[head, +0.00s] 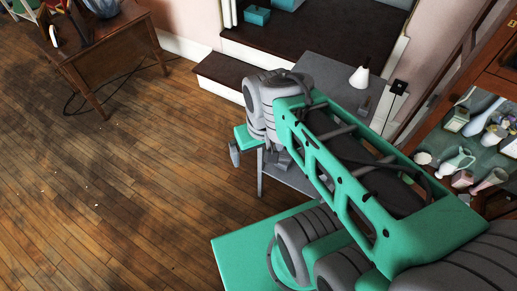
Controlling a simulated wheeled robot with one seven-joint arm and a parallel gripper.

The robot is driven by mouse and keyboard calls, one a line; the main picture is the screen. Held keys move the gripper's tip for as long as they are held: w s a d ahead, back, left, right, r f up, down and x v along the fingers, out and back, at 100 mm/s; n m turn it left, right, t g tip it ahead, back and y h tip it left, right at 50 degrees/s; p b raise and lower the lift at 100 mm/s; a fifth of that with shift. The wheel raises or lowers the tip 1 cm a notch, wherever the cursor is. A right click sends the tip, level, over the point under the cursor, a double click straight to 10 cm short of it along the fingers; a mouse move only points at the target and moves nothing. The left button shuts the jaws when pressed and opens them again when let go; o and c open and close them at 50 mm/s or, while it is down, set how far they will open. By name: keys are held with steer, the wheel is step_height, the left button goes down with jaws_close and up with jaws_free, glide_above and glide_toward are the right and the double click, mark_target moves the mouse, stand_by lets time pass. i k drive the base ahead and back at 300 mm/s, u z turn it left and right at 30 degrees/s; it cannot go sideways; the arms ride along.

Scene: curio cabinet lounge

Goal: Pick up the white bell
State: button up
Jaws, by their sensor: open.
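The white bell (359,77) stands upright on a grey table (328,72), near its back right part. It has a dark narrow top. My gripper (257,155) is partly hidden behind my own green and grey arm, at the table's left front edge. It is open, and I see nothing between its fingers. It is well apart from the bell, to the left and nearer to me. My arm covers much of the table's front.
A small dark object (366,104) lies near the bell. A cabinet (497,88) with several vases and cups stands at the right. Dark steps (262,52) rise behind the table. A wooden desk (100,45) stands at the upper left, with a cable beside it. The wooden floor at left is mostly clear.

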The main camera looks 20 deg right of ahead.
mark_target(360, 79)
steer(key=z, duration=1.4)
steer(key=k, duration=0.3)
steer(key=u, duration=1.45)
steer(key=i, duration=0.6)
steer(key=u, duration=0.3)
